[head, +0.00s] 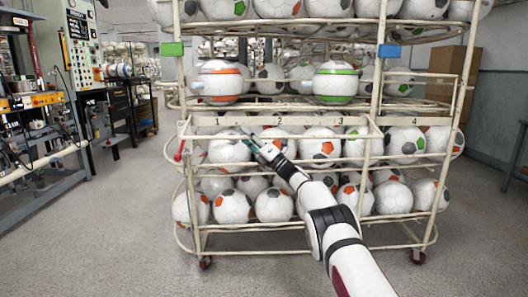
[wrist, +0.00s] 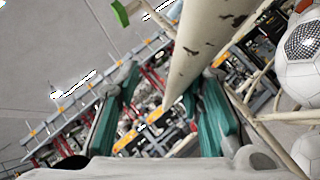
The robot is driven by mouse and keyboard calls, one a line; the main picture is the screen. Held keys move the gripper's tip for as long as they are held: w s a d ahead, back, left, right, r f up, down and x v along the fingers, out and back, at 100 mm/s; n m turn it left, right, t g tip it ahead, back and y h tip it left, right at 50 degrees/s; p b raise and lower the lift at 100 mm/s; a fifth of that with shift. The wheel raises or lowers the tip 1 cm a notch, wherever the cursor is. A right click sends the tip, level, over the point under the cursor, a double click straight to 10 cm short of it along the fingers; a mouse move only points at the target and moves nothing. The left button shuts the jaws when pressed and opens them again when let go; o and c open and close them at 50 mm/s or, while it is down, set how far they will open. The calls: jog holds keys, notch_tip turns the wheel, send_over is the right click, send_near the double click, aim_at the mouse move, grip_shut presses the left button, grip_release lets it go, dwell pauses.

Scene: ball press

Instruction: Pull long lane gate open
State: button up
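A long cream rail (head: 310,121) with lane numbers crosses the front of the ball rack; it looks like the long lane gate, though I cannot tell it surely from the fixed frame. My gripper (head: 249,134) is at this rail, left of the number 2, in front of the middle row of balls. In the wrist view my gripper (wrist: 168,82) has its two teal fingers spread apart. A worn cream bar (wrist: 203,42) runs between or just beyond them; contact cannot be told.
White balls fill the rack's rows, including a ball (head: 403,140) at the right. A red-tipped piece (head: 179,156) sits at the rack's left side. A machine bench (head: 40,150) stands at the left, with clear floor (head: 115,215) between. Cardboard boxes (head: 445,62) stand behind.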

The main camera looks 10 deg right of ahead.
jog(key=v, duration=1.1)
jog(key=shift+s+d, duration=0.1)
jog(key=shift+s, duration=0.05)
jog(key=shift+s, duration=0.1)
